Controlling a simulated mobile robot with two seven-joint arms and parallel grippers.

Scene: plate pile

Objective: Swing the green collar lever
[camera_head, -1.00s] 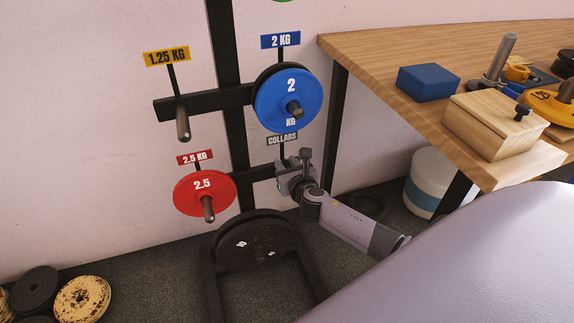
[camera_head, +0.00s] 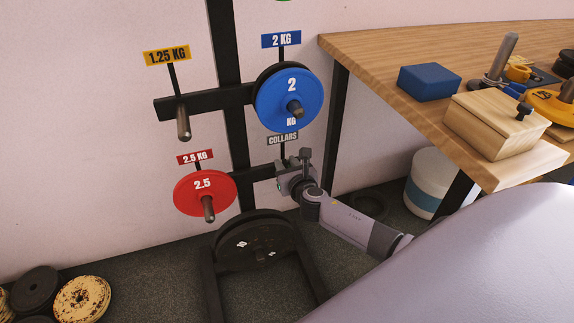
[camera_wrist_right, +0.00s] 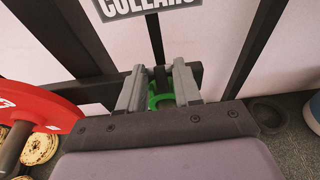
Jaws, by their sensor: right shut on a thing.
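The green collar (camera_wrist_right: 154,101) shows in the right wrist view between the two grey fingers of my right gripper (camera_wrist_right: 160,75), which are closed on it. Its lever cannot be told apart from the rest of it there. In the head view my right gripper (camera_head: 284,178) is at the peg under the "COLLARS" sign (camera_head: 283,139), on the right side of the rack. The gripper hides the collar in that view. My left gripper is in neither view.
The black rack (camera_head: 236,150) also holds a blue 2 kg plate (camera_head: 275,95) above the gripper and a red 2.5 kg plate (camera_head: 190,191) to the left. Black plates (camera_head: 240,252) stand below. A wooden table (camera_head: 365,62) stands to the right.

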